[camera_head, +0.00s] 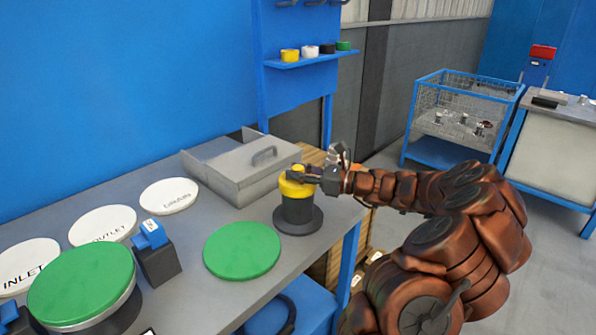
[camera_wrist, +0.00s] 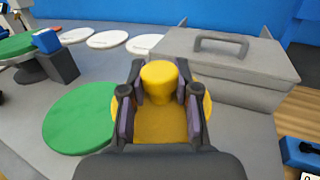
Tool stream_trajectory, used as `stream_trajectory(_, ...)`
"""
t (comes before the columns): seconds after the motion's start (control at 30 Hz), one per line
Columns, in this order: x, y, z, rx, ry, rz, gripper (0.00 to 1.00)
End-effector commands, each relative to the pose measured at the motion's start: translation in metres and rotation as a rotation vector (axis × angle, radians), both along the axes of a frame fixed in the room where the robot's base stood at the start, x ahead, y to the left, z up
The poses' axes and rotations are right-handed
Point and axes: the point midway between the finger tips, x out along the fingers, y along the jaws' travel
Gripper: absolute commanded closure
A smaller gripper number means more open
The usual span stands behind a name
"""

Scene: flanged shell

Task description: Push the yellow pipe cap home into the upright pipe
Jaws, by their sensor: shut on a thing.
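The yellow pipe cap (camera_head: 295,189) is on top of the dark upright pipe (camera_head: 298,211), which has a wide round flange at its foot. The pipe stands near the right end of the grey workbench. My gripper (camera_head: 303,175) comes in from the right and is at the cap's raised knob. In the wrist view my gripper (camera_wrist: 160,83) is shut on the knob of the yellow cap (camera_wrist: 160,122), one finger on each side. The pipe is hidden below the cap there. How deep the cap sits is hard to tell.
A green disc (camera_head: 242,251) lies left of the pipe. A grey metal box with a handle (camera_head: 240,170) stands just behind it. White labelled discs (camera_head: 103,225) and a blue-topped block (camera_head: 153,250) are farther left. The bench's right edge is close to the pipe.

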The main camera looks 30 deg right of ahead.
Motion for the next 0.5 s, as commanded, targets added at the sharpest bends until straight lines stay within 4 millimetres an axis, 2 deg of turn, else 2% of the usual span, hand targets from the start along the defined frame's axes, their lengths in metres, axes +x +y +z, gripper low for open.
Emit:
stream_trajectory(0.37,0.0,0.0002,-0.0077,-0.001,-0.001,0.0,1.0)
stream_trajectory(0.4,0.0,0.0002,-0.0072,-0.001,-0.001,0.001,0.65)
stream_trajectory(0.5,-0.0001,0.0001,-0.0071,-0.001,-0.001,0.0,0.55)
